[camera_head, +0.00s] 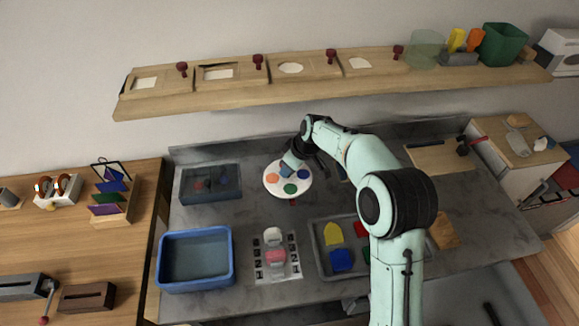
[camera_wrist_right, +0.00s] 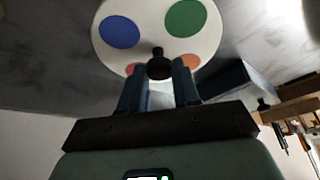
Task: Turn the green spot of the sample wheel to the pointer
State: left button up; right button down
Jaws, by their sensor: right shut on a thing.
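The sample wheel (camera_head: 279,192) is a white disc on the grey worktop, with coloured spots around a dark centre knob (camera_wrist_right: 159,67). Its green spot (camera_head: 290,188) is on the near side, roughly in line with a small red mark, seemingly the pointer (camera_head: 293,202), just past the rim. An orange spot (camera_head: 272,177) is at the left. The wrist view shows the green spot (camera_wrist_right: 186,18) and a blue spot (camera_wrist_right: 119,32). My right gripper (camera_head: 294,163) reaches the wheel from its far side, its fingers (camera_wrist_right: 158,85) shut on the knob. My left gripper is not in view.
A blue bin (camera_head: 162,262) and a dark tray (camera_head: 183,196) stand left of the wheel. A card with numbers (camera_head: 258,262) and a tray of coloured shapes (camera_head: 322,262) lie nearer. A wooden shelf (camera_head: 240,102) runs above, behind my arm.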

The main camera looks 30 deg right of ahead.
aim_at(295, 180)
jog(key=c, duration=0.8)
grip_release()
jog(key=v, duration=0.5)
jog(key=shift+r, duration=0.15)
jog(key=shift+s+d+f+b, duration=0.1)
jog(key=shift+s+d+b, duration=0.2)
jog(key=shift+s+d, duration=1.05)
jog(key=shift+s+d+f+b, duration=0.1)
jog(key=shift+s+d+b, duration=0.15)
jog(key=shift+s, duration=2.15)
jog(key=shift+s+d+b, duration=0.3)
jog(key=shift+s+d, duration=0.45)
jog(key=shift+s, duration=1.1)
